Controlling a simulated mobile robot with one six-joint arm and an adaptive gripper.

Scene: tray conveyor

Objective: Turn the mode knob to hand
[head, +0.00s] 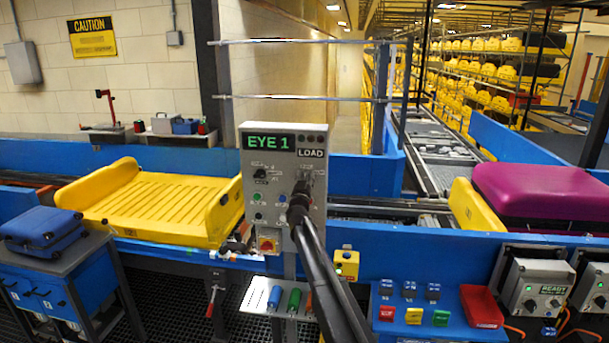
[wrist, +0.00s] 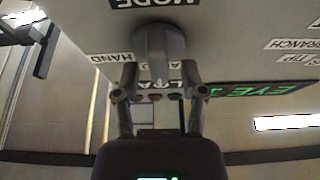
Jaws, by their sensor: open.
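The mode knob (wrist: 158,42) is a grey round knob with a narrow handle on the grey control panel (head: 282,215). In the wrist view, turned upside down, the MODE label (wrist: 160,3) is above it and the HAND label (wrist: 113,57) is to its left. The handle points straight down over a partly covered label, not at HAND. My gripper (wrist: 158,75) is open, with one finger on each side of the handle; whether they touch it is unclear. In the head view my gripper (head: 301,192) is at the panel's right side and mostly hides the knob.
The panel also has a green EYE 1 display (head: 269,142), a LOAD label (head: 311,153), another selector and several buttons. A yellow tray (head: 150,205) lies on the conveyor to the left. A purple suitcase (head: 540,195) is on the right. Button boxes stand at lower right.

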